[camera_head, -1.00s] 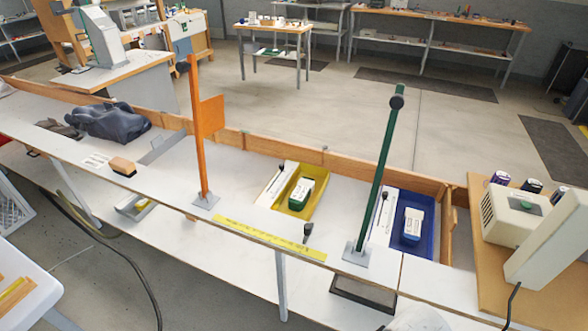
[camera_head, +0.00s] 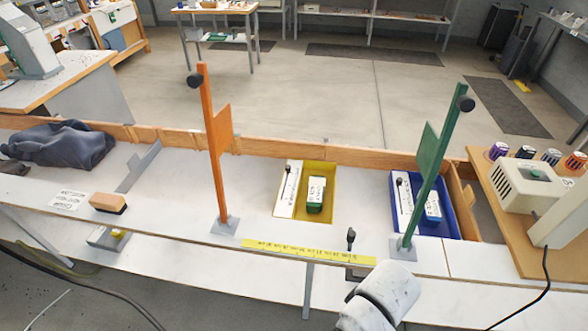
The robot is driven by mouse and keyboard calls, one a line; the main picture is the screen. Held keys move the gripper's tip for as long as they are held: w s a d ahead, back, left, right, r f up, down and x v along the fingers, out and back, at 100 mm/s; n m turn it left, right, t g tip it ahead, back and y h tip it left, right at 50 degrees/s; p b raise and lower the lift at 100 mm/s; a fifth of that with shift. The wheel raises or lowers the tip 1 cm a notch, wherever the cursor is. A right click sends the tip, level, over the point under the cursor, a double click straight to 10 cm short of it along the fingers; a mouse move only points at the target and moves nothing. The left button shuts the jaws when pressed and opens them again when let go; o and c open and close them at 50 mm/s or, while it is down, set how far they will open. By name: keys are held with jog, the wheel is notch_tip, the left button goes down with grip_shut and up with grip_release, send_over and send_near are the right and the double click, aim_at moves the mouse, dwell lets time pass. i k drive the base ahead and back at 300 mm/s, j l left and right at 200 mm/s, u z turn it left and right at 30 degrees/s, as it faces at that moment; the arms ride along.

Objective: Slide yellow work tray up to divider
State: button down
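The yellow work tray (camera_head: 329,215) lies on the white bench right of the orange post, near the back board. A green-and-white box (camera_head: 315,194) sits in it, and a white strip with a dark-headed tool (camera_head: 287,188) lies along its left side. A thin grey upright plate (camera_head: 138,168) stands on the bench well to the left, apart from the tray. A short wooden partition (camera_head: 463,199) stands at the right, past the blue tray. I cannot tell which is the divider. My white arm shows at the bottom; my gripper is not visible.
An orange post (camera_head: 213,150) and a green post (camera_head: 433,170) rise from the bench. A blue tray (camera_head: 453,230) stands behind the green post. A yellow ruler strip (camera_head: 305,252) and a dark upright knob (camera_head: 350,238) are at the front edge. A brush (camera_head: 108,203) and dark cloth (camera_head: 60,145) lie left.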

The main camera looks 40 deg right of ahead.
aim_at(290, 201)
jog(key=i+z, duration=0.15)
jog(key=i, duration=0.6)
jog(key=i+l, duration=0.25)
jog(key=l, duration=0.15)
jog(key=i+l+z, duration=0.15)
jog(key=l, duration=0.25)
jog(key=i, duration=0.05)
